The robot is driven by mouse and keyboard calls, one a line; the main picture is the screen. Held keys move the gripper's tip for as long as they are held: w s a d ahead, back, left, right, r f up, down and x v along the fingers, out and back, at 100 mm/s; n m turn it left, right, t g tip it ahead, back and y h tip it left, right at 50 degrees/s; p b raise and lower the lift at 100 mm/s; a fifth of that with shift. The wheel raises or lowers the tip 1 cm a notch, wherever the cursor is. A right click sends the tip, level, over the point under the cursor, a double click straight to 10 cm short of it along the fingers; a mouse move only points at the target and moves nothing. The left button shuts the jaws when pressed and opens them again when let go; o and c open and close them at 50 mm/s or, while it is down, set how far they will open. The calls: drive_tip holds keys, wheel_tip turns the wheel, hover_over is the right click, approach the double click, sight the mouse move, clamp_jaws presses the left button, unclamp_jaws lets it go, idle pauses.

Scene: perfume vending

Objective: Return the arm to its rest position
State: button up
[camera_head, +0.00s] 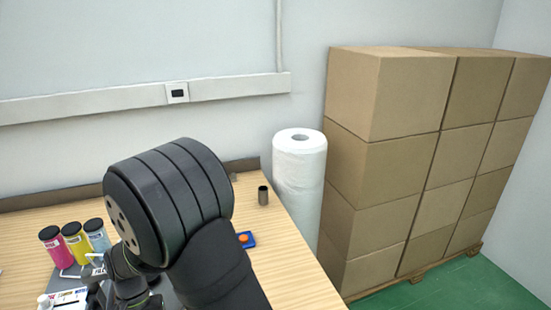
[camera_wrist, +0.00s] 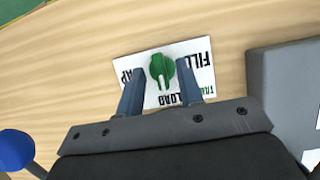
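In the wrist view my gripper (camera_wrist: 160,72) has its two blue-grey fingers spread apart, with nothing held between them. A green knob (camera_wrist: 162,68) on a white label card (camera_wrist: 205,75) shows between and just beyond the fingertips. I cannot tell how far the tips are from the knob. The card has the words FILL and LOAD on it. In the head view my dark arm (camera_head: 170,200) is bent over the wooden table (camera_head: 290,270), and its thick joint hides most of the gripper end at the lower left.
Pink (camera_head: 55,247), yellow (camera_head: 77,242) and blue (camera_head: 97,235) bottles stand left of my arm. A white roll (camera_head: 299,175) and stacked cartons (camera_head: 385,95) stand beyond. A grey block (camera_wrist: 270,70) is near my gripper.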

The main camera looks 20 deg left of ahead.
drive_tip(key=n+t, duration=0.1)
drive_tip(key=n, duration=0.2)
drive_tip(key=shift+s+f+n+h, duration=0.1)
drive_tip(key=shift+s+n+h, duration=0.05)
drive_tip(key=shift+n+h, duration=0.2)
drive_tip(key=n+t, duration=0.1)
drive_tip(key=n, duration=0.2)
drive_tip(key=n+t, duration=0.1)
drive_tip(key=n, duration=0.2)
drive_tip(key=shift+s+t+h, duration=0.15)
drive_tip(key=shift+t+h, duration=0.15)
drive_tip(key=shift+h, duration=0.05)
drive_tip(key=o, duration=0.6)
drive_tip(key=s+a+r+n+t+y, duration=0.1)
drive_tip(key=s+a+r+n+t, duration=0.15)
drive_tip(key=r+n, duration=0.4)
drive_tip(key=s+a+r+n+t+y, duration=0.1)
drive_tip(key=s+a+r+n, duration=0.15)
drive_tip(key=r, duration=0.65)
drive_tip(key=shift+n, duration=0.35)
drive_tip(key=x, duration=0.5)
drive_tip(key=d+x, duration=0.1)
drive_tip(key=x, duration=0.5)
drive_tip(key=s+x, duration=0.1)
drive_tip(key=x, duration=0.5)
drive_tip(key=shift+d, duration=0.15)
